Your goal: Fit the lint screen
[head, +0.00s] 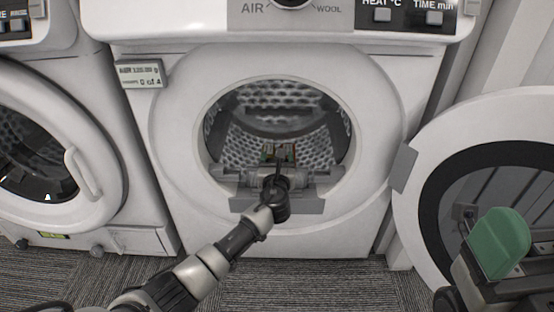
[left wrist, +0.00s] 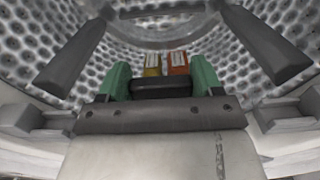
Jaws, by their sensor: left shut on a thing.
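My left gripper (head: 278,160) reaches into the lower part of the dryer's round opening (head: 352,150). In the left wrist view its two green fingertips (left wrist: 161,82) are shut on a dark block (left wrist: 160,88), which appears to be the grip of the lint screen. The rest of the screen is hidden, so I cannot tell whether it sits in a slot. Yellow (left wrist: 152,65) and red (left wrist: 178,62) tags show just beyond the block. My right gripper (head: 497,243) is at the lower right, with a green pad in sight; its opening does not show.
The perforated drum (head: 235,150) surrounds the left gripper, with dark fins (left wrist: 260,45) on its sides. The open dryer door (head: 425,125) stands at the right, near my right gripper. A second machine (head: 70,215) stands at the left. Carpet (head: 330,290) lies in front.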

